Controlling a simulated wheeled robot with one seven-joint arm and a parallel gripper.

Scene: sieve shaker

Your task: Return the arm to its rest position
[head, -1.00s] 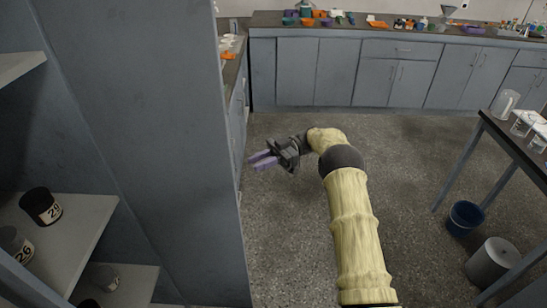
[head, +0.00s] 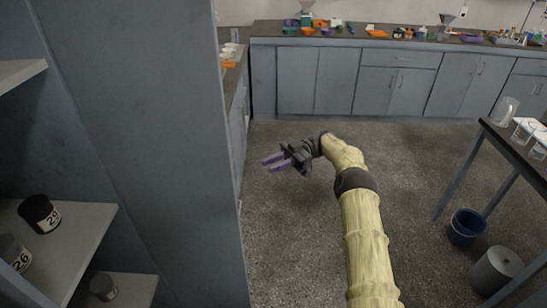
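My gripper (head: 276,163) hangs over the open floor in the middle of the head view, at the end of my cream-sleeved arm. Its two purple fingers point left toward the tall grey cabinet. The fingers are apart with a gap between them, and nothing is held. The arm reaches up from the bottom right and bends left at the wrist. The gripper is clear of the cabinet and the benches.
A tall grey cabinet (head: 160,130) stands close on the left, its shelves holding dark numbered containers (head: 40,213). Benches (head: 320,80) line the back. At right are a table (head: 500,140) with glassware, a blue bucket (head: 466,227) and a grey bin (head: 496,269). Floor between is free.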

